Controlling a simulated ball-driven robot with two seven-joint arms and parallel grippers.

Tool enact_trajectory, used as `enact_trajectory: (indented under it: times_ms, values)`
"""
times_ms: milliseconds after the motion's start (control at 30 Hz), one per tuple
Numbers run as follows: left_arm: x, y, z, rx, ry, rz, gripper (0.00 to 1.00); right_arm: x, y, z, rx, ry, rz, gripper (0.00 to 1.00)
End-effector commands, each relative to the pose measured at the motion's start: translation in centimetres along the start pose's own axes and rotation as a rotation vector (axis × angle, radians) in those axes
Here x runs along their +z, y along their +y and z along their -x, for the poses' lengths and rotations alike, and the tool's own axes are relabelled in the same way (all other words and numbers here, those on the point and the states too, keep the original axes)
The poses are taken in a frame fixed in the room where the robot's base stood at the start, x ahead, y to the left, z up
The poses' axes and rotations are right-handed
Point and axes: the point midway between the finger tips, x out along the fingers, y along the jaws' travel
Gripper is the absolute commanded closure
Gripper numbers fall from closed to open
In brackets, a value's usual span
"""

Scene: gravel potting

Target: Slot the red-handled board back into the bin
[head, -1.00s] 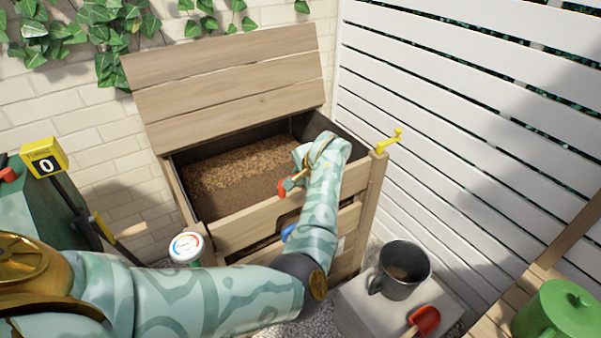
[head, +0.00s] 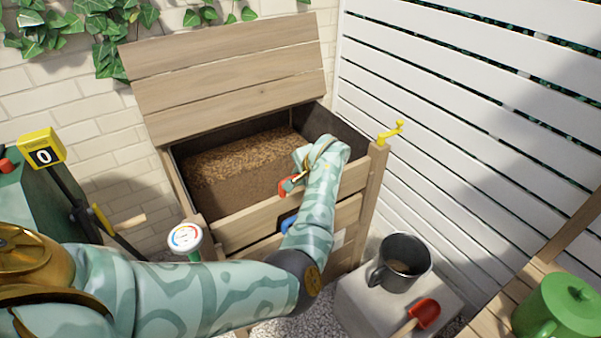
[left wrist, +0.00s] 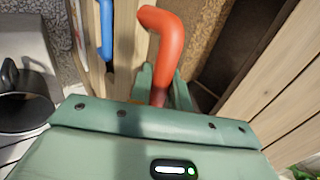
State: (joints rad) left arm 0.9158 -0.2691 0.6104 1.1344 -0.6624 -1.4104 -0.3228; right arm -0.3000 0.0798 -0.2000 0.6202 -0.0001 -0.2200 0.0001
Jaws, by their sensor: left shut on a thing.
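The wooden bin (head: 255,210) stands open, with brown fill (head: 240,165) inside. My left gripper (head: 290,183) is at the top of its front wall, right of the middle. It is shut on the red handle (head: 283,188), which also shows upright between the fingers in the left wrist view (left wrist: 162,45). The board below the handle is mostly hidden by my gripper and arm, so I cannot tell how deep it sits. A blue handle (head: 288,223) is lower on the bin's front and also shows in the left wrist view (left wrist: 106,30). My right gripper is not in view.
The plank lid (head: 230,75) leans back against the brick wall. A yellow crank (head: 390,133) sits on the right corner post. A dark mug (head: 404,262) and a red scoop (head: 424,312) rest on a block at lower right. A round dial (head: 185,238) stands at front left.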

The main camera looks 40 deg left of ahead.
Motion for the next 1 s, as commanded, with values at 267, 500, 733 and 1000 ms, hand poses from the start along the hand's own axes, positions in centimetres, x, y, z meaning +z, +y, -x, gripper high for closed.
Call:
enact_trajectory:
  times_ms: [267,500,733,1000]
  values:
    - [0.0,0.5,-0.8,-0.004,0.001,0.002,1.0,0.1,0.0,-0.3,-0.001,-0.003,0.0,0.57]
    - [0.0,0.5,-0.8,-0.004,0.002,0.003,1.0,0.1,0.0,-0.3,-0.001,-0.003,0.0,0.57]
    - [0.0,0.9,-1.3,-0.003,0.0,0.002,1.0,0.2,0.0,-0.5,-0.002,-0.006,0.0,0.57]
    - [0.0,1.8,-2.5,-0.003,0.0,0.001,1.0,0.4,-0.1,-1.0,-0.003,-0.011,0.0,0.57]
